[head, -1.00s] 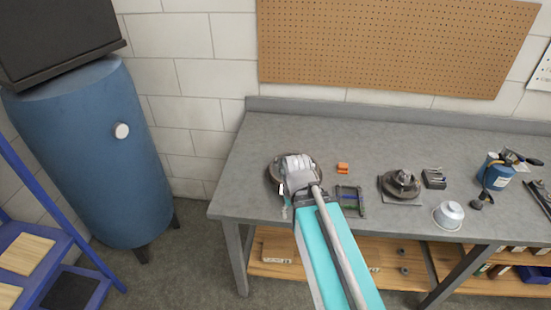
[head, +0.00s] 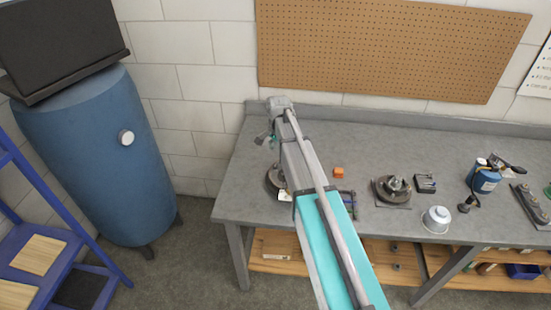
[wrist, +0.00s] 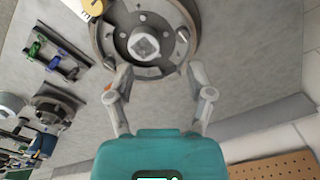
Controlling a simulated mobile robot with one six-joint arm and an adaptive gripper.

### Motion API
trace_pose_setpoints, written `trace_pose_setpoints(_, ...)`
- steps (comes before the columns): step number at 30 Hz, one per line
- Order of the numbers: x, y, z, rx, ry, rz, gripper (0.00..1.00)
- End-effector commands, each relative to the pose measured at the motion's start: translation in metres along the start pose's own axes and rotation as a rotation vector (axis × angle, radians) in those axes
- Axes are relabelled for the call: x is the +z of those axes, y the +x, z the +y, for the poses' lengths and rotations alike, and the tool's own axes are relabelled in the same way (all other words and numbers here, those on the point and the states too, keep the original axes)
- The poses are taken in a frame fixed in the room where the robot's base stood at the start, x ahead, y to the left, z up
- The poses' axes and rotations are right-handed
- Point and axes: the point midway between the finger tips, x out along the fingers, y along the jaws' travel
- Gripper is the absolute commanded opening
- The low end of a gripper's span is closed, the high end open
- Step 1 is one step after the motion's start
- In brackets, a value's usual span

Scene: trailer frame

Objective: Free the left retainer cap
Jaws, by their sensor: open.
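The left hub (head: 271,181) is a round dark metal disc on the bench, mostly hidden by my arm in the head view. I cannot tell how the cap is fastened. My gripper (wrist: 160,68) is open and empty, its two fingers spread apart below the hub in that view. In the head view my gripper (head: 262,138) is beyond the hub, toward the wall, apart from it.
The wall and pegboard (head: 390,45) are behind.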

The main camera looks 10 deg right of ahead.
Motion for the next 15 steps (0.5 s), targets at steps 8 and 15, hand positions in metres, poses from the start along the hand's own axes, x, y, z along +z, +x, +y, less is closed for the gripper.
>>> trace_pose_setpoints(8,-0.026,-0.017,-0.035,0.000,0.163,0.000,0.68)
trace_pose_setpoints(15,-0.026,-0.016,-0.036,0.000,0.174,0.000,0.68)
